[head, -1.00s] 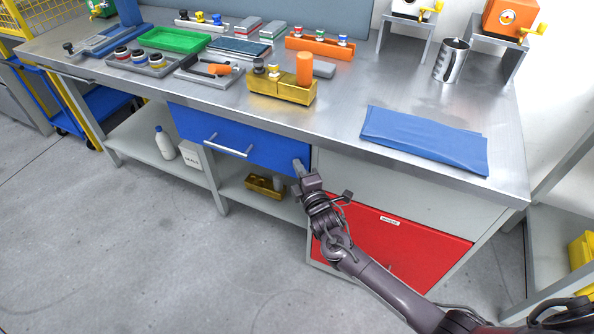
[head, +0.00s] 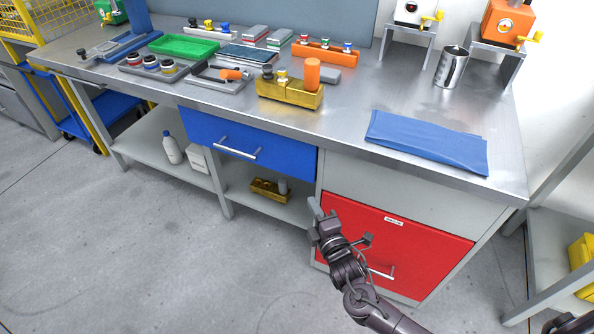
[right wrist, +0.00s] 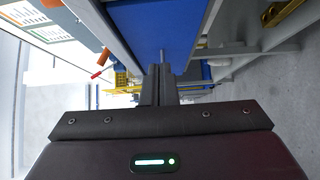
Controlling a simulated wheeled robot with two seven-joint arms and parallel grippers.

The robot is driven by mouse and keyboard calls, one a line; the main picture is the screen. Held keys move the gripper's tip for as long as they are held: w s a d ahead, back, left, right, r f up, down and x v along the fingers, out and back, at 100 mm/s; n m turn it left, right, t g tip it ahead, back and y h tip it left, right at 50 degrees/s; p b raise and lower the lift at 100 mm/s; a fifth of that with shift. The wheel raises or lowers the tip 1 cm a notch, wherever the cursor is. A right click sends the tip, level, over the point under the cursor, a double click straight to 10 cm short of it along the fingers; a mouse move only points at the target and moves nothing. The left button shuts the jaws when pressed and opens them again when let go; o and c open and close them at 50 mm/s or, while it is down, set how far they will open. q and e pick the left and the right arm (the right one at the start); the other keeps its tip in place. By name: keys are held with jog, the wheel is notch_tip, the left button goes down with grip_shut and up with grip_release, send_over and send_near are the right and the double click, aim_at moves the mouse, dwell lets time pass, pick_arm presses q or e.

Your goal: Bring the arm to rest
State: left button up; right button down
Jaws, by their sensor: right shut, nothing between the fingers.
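My right arm comes in from the lower right of the head view. Its right gripper (head: 316,210) is shut and empty, in front of the bench by the left edge of the red drawer (head: 420,238). It overlaps the drawer's corner in the picture, and I cannot tell how far apart they are. The right wrist view shows the shut fingers (right wrist: 160,78) pointing along the bench front, with a blue surface beyond them. The blue drawer (head: 290,158) with its silver handle is up and to the left of the gripper. My left gripper is not in view.
The steel workbench (head: 350,95) carries a folded blue cloth (head: 430,143), a gold block (head: 290,92), a green tray (head: 184,47) and a metal cup (head: 451,67). A lower shelf holds a white bottle (head: 171,150) and a gold box (head: 266,190). The grey floor (head: 130,250) in front is clear.

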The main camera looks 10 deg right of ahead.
jog(key=s+d+f+m+g+h+p, duration=0.1)
jog(key=s+d+f+m+g, duration=0.15)
jog(key=s+f, duration=0.4)
jog(key=s+d+f+m+g+h+p, duration=0.1)
jog(key=s+d+f+m+g, duration=0.15)
jog(key=f, duration=0.75)
jog(key=s+d+f+m+g+p, duration=0.1)
jog(key=s+d+f+m+g, duration=0.15)
jog(key=s+f, duration=0.4)
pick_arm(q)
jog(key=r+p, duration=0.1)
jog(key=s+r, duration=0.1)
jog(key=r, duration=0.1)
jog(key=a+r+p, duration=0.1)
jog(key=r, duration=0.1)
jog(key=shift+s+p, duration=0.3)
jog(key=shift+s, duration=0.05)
pick_arm(e)
jog(key=s+f+m+g, duration=0.3)
jog(key=s+f, duration=0.1)
jog(key=s, duration=0.5)
jog(key=s+f+m+g, duration=0.3)
jog(key=s+f, duration=0.2)
jog(key=s, duration=0.5)
jog(key=s+f+m+g, duration=0.3)
jog(key=s+f, duration=0.2)
jog(key=s, duration=0.4)
jog(key=shift+s+a+f, duration=0.15)
jog(key=shift+s+a, duration=0.1)
jog(key=shift+a, duration=0.15)
